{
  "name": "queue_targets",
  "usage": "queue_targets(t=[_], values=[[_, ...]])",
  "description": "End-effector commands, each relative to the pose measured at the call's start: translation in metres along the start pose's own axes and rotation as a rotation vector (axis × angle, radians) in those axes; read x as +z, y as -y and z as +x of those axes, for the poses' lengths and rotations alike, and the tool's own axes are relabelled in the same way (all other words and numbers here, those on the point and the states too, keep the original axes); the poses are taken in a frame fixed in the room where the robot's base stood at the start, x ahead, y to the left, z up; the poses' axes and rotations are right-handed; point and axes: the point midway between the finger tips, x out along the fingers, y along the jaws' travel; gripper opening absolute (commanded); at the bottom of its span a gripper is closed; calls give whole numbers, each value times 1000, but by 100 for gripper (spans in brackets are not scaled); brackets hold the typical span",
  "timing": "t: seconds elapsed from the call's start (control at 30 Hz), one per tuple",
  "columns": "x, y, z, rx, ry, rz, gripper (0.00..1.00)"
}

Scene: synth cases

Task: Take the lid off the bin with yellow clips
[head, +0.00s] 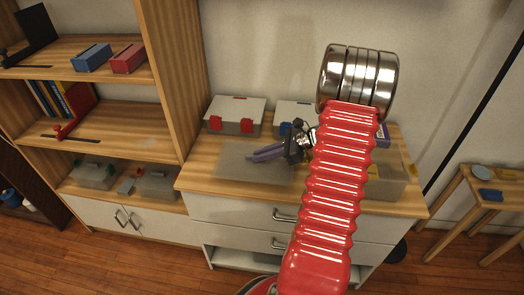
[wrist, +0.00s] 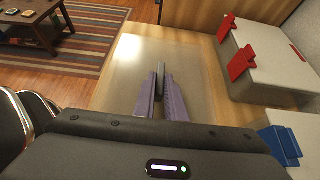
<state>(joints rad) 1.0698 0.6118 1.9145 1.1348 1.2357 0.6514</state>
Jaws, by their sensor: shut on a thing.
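My gripper (head: 250,156) is left of the arm in the head view, above the cabinet top. Its purple fingers (wrist: 160,78) are closed on a small grey grip in the wrist view. Below them is a flat, pale, see-through lid (head: 228,174), which also shows in the wrist view (wrist: 205,75). I cannot tell whether it rests on the cabinet top or is just above it. The bin with yellow clips (head: 390,188) stands at the right end of the cabinet; my arm hides part of it, and its top looks open.
A bin with red clips (head: 236,114) and one with blue clips (head: 288,109) stand at the back of the cabinet top (head: 200,170). A purple-clipped bin (head: 383,141) is partly behind my arm. A shelf unit (head: 172,80) rises at the left. A small wooden table (head: 470,190) is at the right.

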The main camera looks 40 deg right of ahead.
Motion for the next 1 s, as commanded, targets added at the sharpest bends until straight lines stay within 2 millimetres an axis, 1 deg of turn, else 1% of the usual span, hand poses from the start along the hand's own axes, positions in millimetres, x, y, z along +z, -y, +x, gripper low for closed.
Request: queue_targets(t=[0.1,0.3,0.5,0.73,0.77,1.0], values=[[-9,0,5,0,1,3,0],[-21,0,12,-1,0,2,0],[-25,0,14,-1,0,1,0],[-25,0,14,-1,0,1,0],[-25,0,14,-1,0,1,13],[-25,0,14,-1,0,1,30]])
